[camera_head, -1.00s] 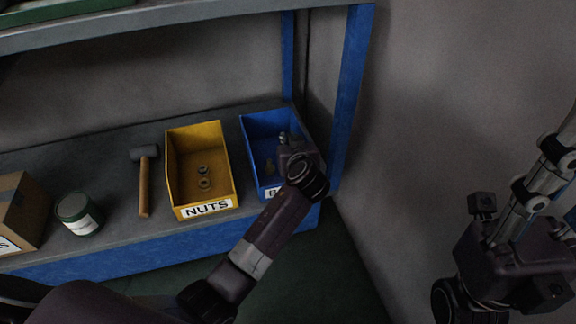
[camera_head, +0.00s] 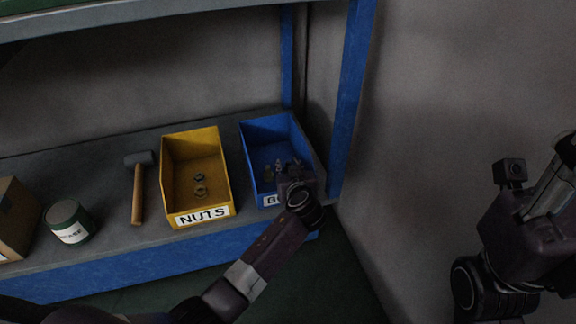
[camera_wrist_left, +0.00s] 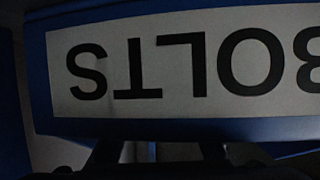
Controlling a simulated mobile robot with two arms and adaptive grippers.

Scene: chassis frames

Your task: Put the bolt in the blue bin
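The blue bin (camera_head: 262,127) stands at the right end of the shelf. Its white label, partly hidden by my arm in the head view, reads BOLTS upside down and close up in the left wrist view (camera_wrist_left: 180,62). Small bolt-like pieces (camera_head: 268,173) show inside the bin. My left gripper (camera_head: 287,166) is at the bin's front right part, with its wrist in front of the front wall. In the left wrist view its dark fingers (camera_wrist_left: 158,152) stand apart, so it looks open. I make out no bolt held between them. My right gripper's fingers are not seen.
A yellow bin (camera_head: 165,165) labelled NUTS, holding nuts (camera_head: 200,184), stands left of the blue bin. A hammer (camera_head: 138,190), a can (camera_head: 70,222) and a cardboard box (camera_head: 14,220) are further left. A blue post (camera_head: 350,100) rises close to the blue bin's right.

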